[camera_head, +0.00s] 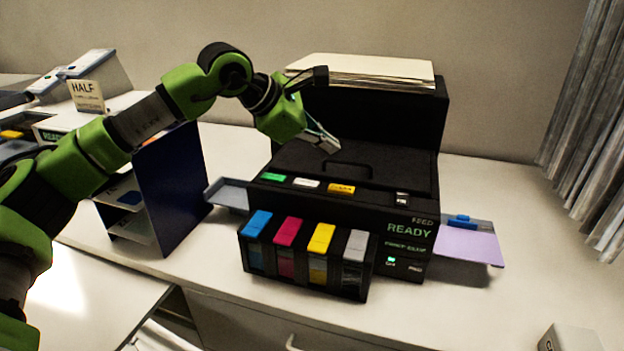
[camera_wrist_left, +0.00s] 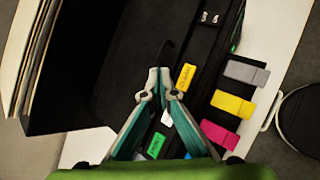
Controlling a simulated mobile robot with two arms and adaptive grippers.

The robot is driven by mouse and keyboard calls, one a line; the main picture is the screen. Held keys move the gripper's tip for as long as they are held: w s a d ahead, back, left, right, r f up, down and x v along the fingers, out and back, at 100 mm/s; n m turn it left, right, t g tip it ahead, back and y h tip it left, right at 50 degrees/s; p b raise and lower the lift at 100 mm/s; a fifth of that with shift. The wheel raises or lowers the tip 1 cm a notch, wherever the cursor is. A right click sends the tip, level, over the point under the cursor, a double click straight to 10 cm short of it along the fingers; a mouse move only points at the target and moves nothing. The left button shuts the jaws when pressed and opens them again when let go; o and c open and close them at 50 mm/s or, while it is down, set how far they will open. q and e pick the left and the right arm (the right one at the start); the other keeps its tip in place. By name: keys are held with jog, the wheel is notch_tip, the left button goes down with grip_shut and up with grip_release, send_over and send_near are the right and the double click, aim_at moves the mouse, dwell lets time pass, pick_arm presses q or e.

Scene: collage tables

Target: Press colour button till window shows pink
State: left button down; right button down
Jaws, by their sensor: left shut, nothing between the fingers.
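A black printer (camera_head: 340,105) stands on the white table. Its sloped top carries a green button (camera_head: 273,177), a white button (camera_head: 306,183) and a yellow button (camera_head: 341,188). They also show in the left wrist view: green (camera_wrist_left: 155,145), white (camera_wrist_left: 167,118), yellow (camera_wrist_left: 186,77). A small window (camera_head: 402,198) right of them shows black and white, no pink that I can make out; its marking is too small to read. My left gripper (camera_head: 330,145) is shut and empty, above the printer's top behind the buttons. I cannot tell which button is for colour. My right gripper is out of view.
Cyan, magenta (camera_head: 287,232), yellow and grey cartridges stick out at the printer's front. A lilac sheet (camera_head: 468,247) lies on the right side tray. A green-lettered READY panel (camera_head: 410,229) faces forward. A dark blue upright divider (camera_head: 178,195) stands left. Paper (camera_head: 365,68) lies on top at the back.

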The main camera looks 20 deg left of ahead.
pick_arm(q)
jog(key=r+y, duration=0.2)
send_over(304, 184)
jog(key=shift+w+f, duration=0.1)
notch_tip(304, 184, down, 8)
jog(key=b, duration=0.5)
jog(key=shift+f, duration=0.1)
jog(key=shift+f+b, duration=0.35)
jog(key=shift+b, duration=0.1)
dwell(1.0)
jog(key=shift+f+b, duration=0.4)
jog(key=shift+b, duration=0.1)
